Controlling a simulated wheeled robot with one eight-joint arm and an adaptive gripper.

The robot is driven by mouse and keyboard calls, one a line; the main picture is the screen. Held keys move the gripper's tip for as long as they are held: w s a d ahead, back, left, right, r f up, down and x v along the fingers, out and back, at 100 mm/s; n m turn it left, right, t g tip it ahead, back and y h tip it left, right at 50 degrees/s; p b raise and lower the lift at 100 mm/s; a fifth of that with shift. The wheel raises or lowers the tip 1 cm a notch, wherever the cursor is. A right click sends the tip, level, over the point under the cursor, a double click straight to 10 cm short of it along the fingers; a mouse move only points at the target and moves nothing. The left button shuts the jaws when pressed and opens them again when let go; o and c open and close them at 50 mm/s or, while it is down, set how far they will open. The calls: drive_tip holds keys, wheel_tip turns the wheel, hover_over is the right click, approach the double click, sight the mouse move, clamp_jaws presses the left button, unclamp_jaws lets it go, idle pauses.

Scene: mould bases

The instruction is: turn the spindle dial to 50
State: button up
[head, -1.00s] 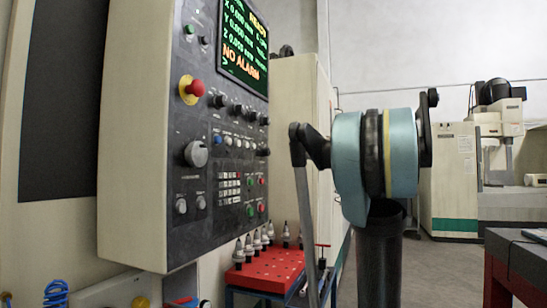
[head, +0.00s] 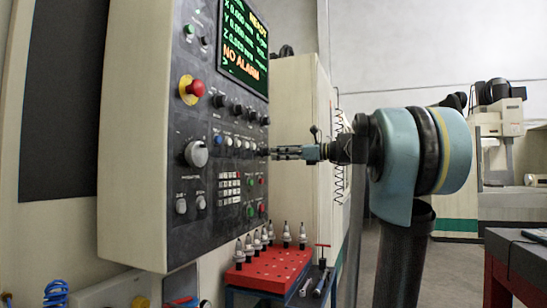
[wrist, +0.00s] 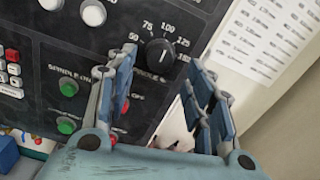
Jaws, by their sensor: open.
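The spindle dial (wrist: 160,51) is a black round knob on the dark control panel in the wrist view. Numbers including 75, 100 and 125 arc above it. Its white line points up, roughly at 100. The label below is partly hidden by my left finger. My gripper (wrist: 160,78) is open and empty, its blue-padded fingers on either side below the dial, with no contact visible. In the head view my gripper (head: 285,152) reaches left to the panel's right edge. The dial there is too small to tell clearly beside the fingertips.
Green buttons (wrist: 67,87) and a red button lie left of and below the dial. The control panel (head: 225,200) holds other knobs and a red emergency stop (head: 191,89). Below my gripper stands a red rack (head: 268,268) with tool holders. A printed sheet (wrist: 265,35) hangs to the right.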

sight(269, 153)
drive_tip(key=shift+x, duration=1.75)
drive_tip(key=shift+d, duration=0.1)
drive_tip(key=c, duration=1.1)
